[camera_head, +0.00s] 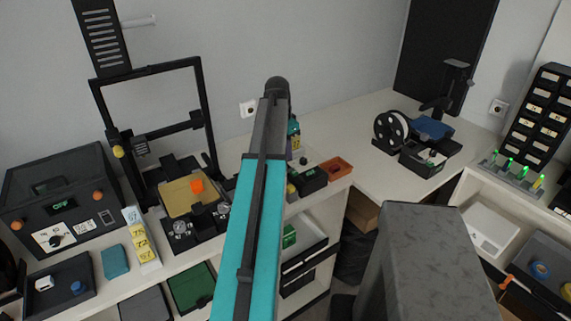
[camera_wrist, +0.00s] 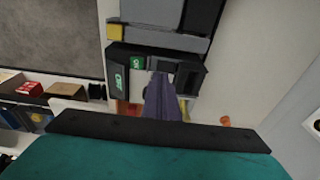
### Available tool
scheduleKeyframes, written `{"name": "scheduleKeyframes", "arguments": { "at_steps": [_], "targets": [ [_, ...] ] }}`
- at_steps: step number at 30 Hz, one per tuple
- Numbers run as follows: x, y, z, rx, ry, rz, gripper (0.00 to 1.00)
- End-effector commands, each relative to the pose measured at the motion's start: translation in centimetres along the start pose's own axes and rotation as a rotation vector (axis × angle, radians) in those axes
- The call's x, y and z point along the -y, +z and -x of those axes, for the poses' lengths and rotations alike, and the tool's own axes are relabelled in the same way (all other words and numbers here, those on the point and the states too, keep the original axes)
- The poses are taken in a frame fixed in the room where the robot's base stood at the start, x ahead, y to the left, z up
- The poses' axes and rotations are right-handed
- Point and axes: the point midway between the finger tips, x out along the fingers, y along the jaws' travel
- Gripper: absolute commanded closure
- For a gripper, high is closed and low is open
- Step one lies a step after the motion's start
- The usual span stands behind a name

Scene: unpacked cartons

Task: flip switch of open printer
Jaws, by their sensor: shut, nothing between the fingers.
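An open-frame printer (camera_head: 205,112) with a gold bed (camera_head: 176,199) and an orange block on it stands on the left bench in the head view. A smaller open printer with a blue bed (camera_head: 432,128) stands at the back right. In the wrist view, a dark panel (camera_wrist: 190,77) carries a green lit display (camera_wrist: 122,78) and a small green part (camera_wrist: 137,62); I cannot tell which printer it belongs to. My gripper (camera_wrist: 163,82) is shut and empty, its tips just in front of this panel; contact is unclear. My arm hides it in the head view.
An orange-red bin (camera_head: 337,166) is right of my arm. The right-hand desk (camera_head: 375,182) has bare space in front.

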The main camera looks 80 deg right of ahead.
Motion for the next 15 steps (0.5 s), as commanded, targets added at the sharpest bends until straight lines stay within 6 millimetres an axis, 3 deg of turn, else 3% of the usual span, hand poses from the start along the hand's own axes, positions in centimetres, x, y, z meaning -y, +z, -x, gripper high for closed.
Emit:
{"name": "scheduleKeyframes", "arguments": {
  "at_steps": [15],
  "targets": [
    [0.0,-0.4,2.9,0.0,-0.001,0.0,1.0]
  ]
}}
